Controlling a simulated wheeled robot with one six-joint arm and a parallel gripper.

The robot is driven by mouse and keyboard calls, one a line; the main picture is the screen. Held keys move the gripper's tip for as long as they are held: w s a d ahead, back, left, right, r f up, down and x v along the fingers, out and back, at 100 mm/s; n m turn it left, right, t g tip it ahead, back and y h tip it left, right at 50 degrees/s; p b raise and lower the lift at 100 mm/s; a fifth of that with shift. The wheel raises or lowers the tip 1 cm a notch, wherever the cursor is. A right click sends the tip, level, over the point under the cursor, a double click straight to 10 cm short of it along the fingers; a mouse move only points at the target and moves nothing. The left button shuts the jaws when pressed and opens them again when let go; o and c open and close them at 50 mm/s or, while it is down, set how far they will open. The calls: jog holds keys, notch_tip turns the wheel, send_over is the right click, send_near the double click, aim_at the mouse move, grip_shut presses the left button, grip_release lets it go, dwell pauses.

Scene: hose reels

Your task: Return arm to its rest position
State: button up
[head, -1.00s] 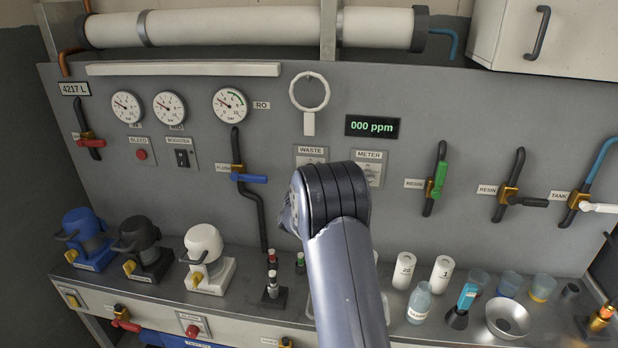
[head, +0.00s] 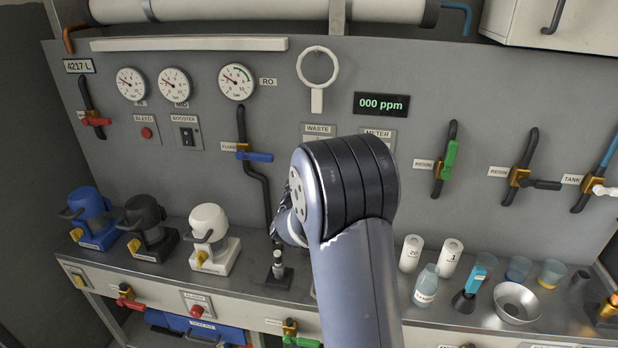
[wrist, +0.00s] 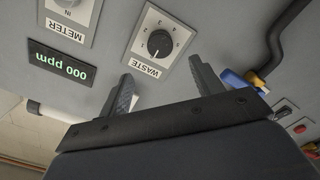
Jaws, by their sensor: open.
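My gripper (wrist: 163,90) shows in the wrist view with its two fingers spread apart and nothing between them. It faces the grey panel near the WASTE knob (wrist: 159,43), apart from it as far as I can tell. In the head view my arm is bent up in front of the panel's middle. Its thick dark-banded joint covers part of the WASTE and METER plates (head: 378,136). The fingertips are hidden behind the arm there.
A counter (head: 262,284) runs below the panel. Blue (head: 92,216), black (head: 146,226) and white (head: 210,238) pumps stand left. Valve handles, including a green one (head: 449,160), stick out from the panel.

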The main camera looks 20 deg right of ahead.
jog(key=shift+w+d, duration=0.1)
dwell(0.4)
jog(key=p+x, duration=0.3)
jog(key=x, duration=0.7)
jog(key=shift+w+d, duration=0.25)
jog(key=shift+a, duration=0.1)
jog(key=b+v, duration=0.3)
jog(key=v, duration=0.7)
jog(key=w+d+m+b, duration=0.4)
jog(key=w+m, duration=0.4)
jog(key=m, duration=1.1)
jog(key=shift+w+d+b, duration=0.2)
jog(key=shift+d+b, duration=0.1)
jog(key=shift+d, duration=0.4)
jog(key=shift+r+m, duration=0.1)
jog(key=shift+m, duration=0.2)
